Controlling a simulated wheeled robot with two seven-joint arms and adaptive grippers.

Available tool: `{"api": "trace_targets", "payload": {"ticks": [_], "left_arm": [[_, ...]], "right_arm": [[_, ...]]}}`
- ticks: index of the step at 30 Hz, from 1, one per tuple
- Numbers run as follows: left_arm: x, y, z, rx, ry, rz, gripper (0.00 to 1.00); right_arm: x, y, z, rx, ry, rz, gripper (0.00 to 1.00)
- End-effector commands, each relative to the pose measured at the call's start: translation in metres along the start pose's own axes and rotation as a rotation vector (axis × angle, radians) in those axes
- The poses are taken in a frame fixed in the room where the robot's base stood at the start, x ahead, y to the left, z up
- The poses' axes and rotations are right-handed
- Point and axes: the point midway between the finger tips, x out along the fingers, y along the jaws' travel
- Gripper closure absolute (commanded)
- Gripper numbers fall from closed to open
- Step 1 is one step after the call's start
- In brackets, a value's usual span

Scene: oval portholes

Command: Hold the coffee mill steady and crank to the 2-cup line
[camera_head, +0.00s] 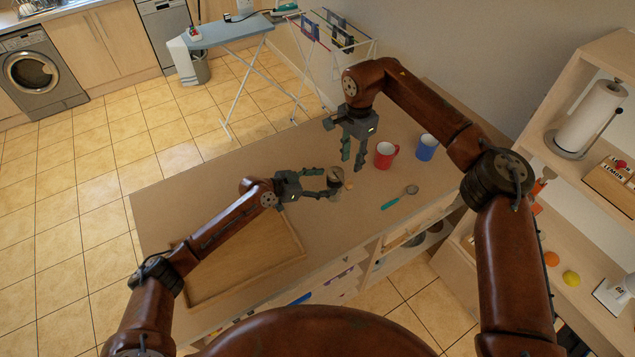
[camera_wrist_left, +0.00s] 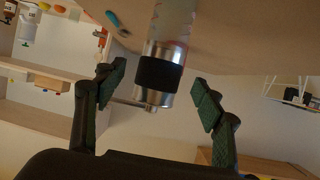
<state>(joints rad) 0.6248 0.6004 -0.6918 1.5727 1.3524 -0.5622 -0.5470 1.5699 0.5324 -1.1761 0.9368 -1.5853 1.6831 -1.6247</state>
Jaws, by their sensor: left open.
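The coffee mill (camera_head: 337,176) stands on the counter, small and partly covered by my left gripper in the head view. In the left wrist view the mill (camera_wrist_left: 160,75) is a silver cylinder with a black band and a clear section; a thin rod, perhaps the crank, shows beside its metal end. My left gripper (camera_head: 324,184) is open, with its fingers (camera_wrist_left: 160,92) on either side of the mill and gaps visible on both sides. My right gripper (camera_head: 353,152) is open and empty, pointing down above and behind the mill. The 2-cup line cannot be made out.
A red mug (camera_head: 385,156) and a blue mug (camera_head: 427,148) stand right of the mill. A teal-handled scoop or strainer (camera_head: 400,197) lies in front of them. A wooden tray (camera_head: 245,262) lies at the left under my left arm. The counter's far left is clear.

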Motion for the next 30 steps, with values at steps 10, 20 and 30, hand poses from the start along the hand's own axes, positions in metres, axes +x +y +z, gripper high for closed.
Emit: {"api": "trace_targets", "payload": {"ticks": [10, 20, 30], "left_arm": [[0.044, -0.001, 0.0, -0.001, 0.001, -0.001, 0.37], [0.05, -0.001, 0.0, 0.001, 0.0, -0.002, 0.37], [0.049, -0.001, 0.0, 0.001, 0.0, -0.002, 0.58]], "right_arm": [[0.0, 0.0, 0.0, 0.0, 0.0, 0.0, 0.71], [0.0, 0.0, 0.0, 0.0, 0.0, 0.0, 0.71], [0.0, 0.0, 0.0, 0.0, 0.0, 0.0, 0.71]]}}
